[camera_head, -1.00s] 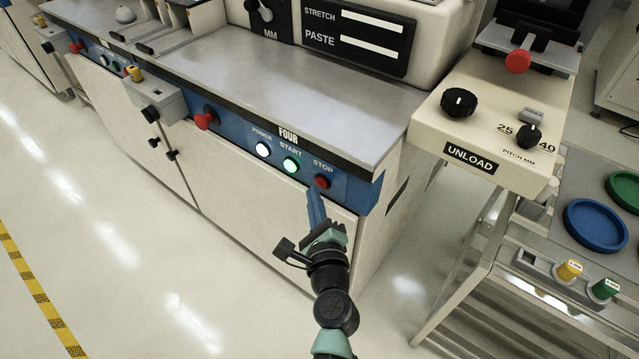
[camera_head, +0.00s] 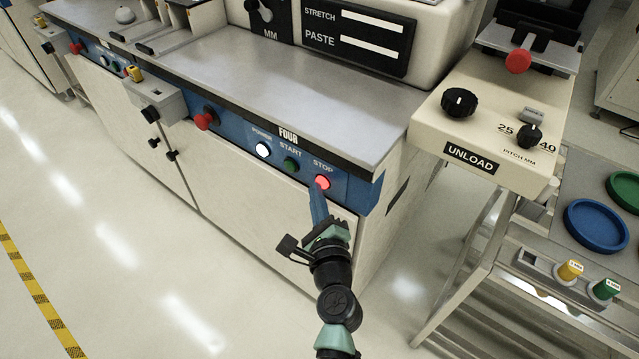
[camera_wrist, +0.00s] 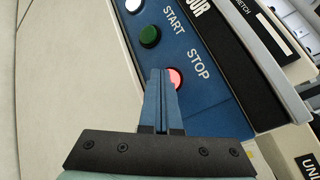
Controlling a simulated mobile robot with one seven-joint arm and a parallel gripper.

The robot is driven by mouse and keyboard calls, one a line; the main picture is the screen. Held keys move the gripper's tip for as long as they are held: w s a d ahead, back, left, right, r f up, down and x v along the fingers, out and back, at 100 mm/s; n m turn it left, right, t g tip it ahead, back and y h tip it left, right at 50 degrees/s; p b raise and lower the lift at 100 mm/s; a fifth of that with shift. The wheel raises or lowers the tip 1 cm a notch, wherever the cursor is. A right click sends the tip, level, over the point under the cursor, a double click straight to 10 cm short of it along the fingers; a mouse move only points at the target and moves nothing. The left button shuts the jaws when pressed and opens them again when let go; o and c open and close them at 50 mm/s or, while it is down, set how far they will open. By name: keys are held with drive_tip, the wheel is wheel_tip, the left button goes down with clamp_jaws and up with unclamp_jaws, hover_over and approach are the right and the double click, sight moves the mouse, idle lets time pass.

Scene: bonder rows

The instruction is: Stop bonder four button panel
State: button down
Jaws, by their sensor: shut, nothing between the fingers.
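The blue FOUR button panel (camera_head: 350,189) runs along the front edge of the bonder. Its red STOP button (camera_head: 322,182) is lit, and it also shows lit in the wrist view (camera_wrist: 175,79). The green START button (camera_head: 291,165) is dark. The white POWER button (camera_head: 263,149) is lit. My gripper (camera_head: 317,194) is shut and empty, with its blue fingertips at the lower edge of the STOP button. In the wrist view the fingertips (camera_wrist: 161,72) partly cover that button; I cannot tell whether they touch it.
A red knob (camera_head: 205,119) sticks out left of the panel. The cream UNLOAD unit (camera_head: 490,120) stands to the right, above a metal cart with a blue round tray (camera_head: 595,226). The floor in front of the bonder is clear.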

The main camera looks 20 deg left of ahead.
drive_tip(key=shift+s, duration=0.15)
drive_tip(key=shift+s+a, duration=0.2)
drive_tip(key=shift+s, duration=0.4)
drive_tip(key=s, duration=0.1)
drive_tip(key=s+a+p, duration=0.1)
drive_tip(key=s, duration=0.2)
drive_tip(key=shift+s+a, duration=0.4)
idle(0.9)
